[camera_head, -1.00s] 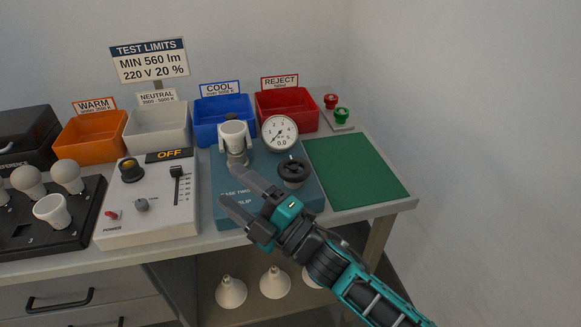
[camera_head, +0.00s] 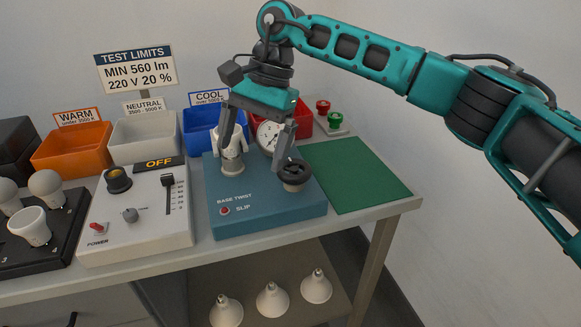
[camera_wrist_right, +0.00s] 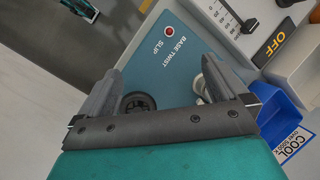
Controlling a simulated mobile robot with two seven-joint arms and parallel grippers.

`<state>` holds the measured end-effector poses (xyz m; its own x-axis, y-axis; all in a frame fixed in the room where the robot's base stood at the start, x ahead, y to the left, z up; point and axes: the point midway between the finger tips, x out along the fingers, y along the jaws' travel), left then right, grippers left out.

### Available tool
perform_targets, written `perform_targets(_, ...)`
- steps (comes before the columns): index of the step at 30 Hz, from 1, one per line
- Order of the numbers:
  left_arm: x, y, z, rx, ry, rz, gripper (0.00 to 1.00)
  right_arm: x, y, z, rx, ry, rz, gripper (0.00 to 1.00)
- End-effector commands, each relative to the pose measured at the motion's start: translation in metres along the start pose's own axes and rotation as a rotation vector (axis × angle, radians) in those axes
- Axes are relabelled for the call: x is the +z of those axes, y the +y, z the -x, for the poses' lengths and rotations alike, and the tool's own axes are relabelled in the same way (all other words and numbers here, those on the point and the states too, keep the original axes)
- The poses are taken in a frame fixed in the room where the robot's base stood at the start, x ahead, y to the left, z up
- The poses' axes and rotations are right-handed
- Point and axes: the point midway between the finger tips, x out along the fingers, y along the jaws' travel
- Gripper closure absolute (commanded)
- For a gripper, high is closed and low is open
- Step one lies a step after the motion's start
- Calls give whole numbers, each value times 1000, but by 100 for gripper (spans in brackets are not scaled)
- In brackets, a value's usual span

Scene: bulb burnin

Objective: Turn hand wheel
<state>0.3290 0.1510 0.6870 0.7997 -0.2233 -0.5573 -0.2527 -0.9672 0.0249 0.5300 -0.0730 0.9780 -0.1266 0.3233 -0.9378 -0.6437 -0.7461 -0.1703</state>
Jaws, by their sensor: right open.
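The black hand wheel (camera_head: 293,174) sits on the right side of the blue base twist box (camera_head: 262,215). In the right wrist view the hand wheel (camera_wrist_right: 138,103) shows between the fingers, close to the left one. My right gripper (camera_head: 252,162) is open and points down over the box. One finger is near the white holder (camera_head: 232,142), the other just behind or beside the wheel; I cannot tell whether it touches. In the wrist view the right gripper (camera_wrist_right: 158,85) holds nothing. The round gauge (camera_head: 268,134) is partly hidden behind a finger. My left gripper is not in view.
A white control box (camera_head: 138,225) reading OFF stands left of the blue box. A green mat (camera_head: 355,175) lies clear on the right. Blue (camera_head: 198,125) and red (camera_head: 305,124) bins stand behind.

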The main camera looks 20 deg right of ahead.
Motion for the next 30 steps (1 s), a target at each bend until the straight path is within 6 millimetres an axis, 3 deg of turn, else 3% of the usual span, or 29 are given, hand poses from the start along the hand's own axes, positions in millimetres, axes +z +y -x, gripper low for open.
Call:
perform_targets(1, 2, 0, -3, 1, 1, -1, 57, -17, 8, 22, 39, 92, 22, 0)
perform_targets(4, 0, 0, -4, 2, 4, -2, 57, -38, 23, 55, 116, 212, 50, 0)
perform_targets(7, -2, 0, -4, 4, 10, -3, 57, -48, 33, 76, 164, 279, 61, 0)
perform_targets(10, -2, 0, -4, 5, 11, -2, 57, -53, 38, 83, 185, 304, 63, 0)
perform_targets(14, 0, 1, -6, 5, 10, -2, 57, -57, 41, 72, 190, 305, 64, 0)
perform_targets(30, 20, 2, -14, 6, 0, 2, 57, -86, 57, -22, 186, 302, 63, 0)
